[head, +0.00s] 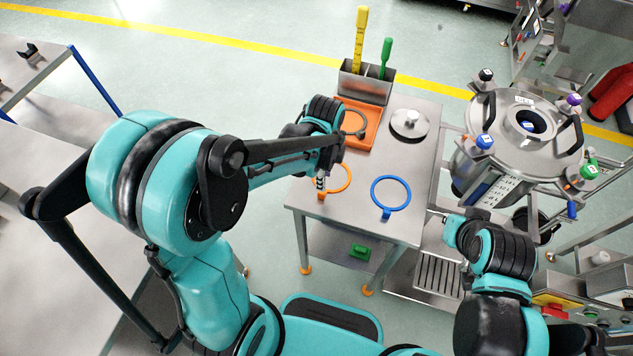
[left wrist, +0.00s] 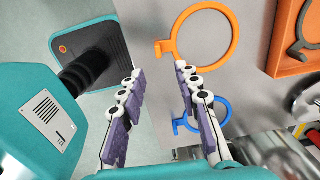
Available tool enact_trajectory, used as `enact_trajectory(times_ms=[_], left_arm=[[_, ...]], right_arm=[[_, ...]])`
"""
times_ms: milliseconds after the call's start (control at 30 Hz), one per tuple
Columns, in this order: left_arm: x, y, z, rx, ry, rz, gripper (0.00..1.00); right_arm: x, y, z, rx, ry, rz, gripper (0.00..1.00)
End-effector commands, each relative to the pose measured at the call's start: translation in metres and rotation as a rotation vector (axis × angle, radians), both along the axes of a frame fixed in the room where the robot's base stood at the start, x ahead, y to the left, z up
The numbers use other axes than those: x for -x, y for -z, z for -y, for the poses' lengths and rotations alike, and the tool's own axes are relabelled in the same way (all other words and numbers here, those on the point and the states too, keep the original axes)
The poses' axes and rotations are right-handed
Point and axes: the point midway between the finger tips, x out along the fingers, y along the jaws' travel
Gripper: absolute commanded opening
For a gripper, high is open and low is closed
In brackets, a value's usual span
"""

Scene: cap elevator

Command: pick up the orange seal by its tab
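The orange seal (head: 351,178) is a thin ring lying flat on the steel table's left part, partly hidden by my left arm. In the left wrist view the orange seal (left wrist: 238,35) shows its ring and small square tab (left wrist: 165,48). My left gripper (head: 322,182) is over the table by the tab. In the left wrist view its fingers (left wrist: 158,70) are spread and empty, and the tab lies just beyond the fingertips. My right gripper (head: 446,220) is beside the table's right edge, small in view; its fingers are unclear.
A blue ring (head: 409,187) with a tab lies right of the orange seal. Behind are an orange tray (head: 374,124) holding a dark ring, a metal lid (head: 408,122) and a holder (head: 364,88) with yellow and green tools. A steel vessel (head: 490,115) stands right.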

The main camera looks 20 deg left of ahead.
Motion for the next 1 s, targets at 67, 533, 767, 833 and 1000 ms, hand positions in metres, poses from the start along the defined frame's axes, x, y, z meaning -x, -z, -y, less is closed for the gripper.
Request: enact_trajectory(times_ms=[67, 533, 767, 833, 1000], left_arm=[[-0.002, 0.006, 0.002, -0.003, 0.052, -0.019, 0.33], [-0.003, 0.065, -0.004, -0.005, 0.077, -0.028, 0.33], [-0.003, 0.087, -0.005, -0.004, 0.078, -0.028, 0.33], [-0.003, 0.087, -0.005, -0.004, 0.078, -0.028, 0.33], [-0.003, 0.086, -0.005, -0.004, 0.078, -0.028, 0.28]], right_arm=[[0.0, -0.002, 0.0, 0.0, 0.0, 0.0, 0.0], [0.0, 0.022, 0.0, 0.0, 0.0, 0.0, 0.0], [0.0, 0.029, 0.0, 0.0, 0.0, 0.0, 0.0], [0.0, 0.029, 0.0, 0.0, 0.0, 0.0, 0.0], [0.0, 0.028, 0.0, 0.0, 0.0, 0.0, 0.0]])
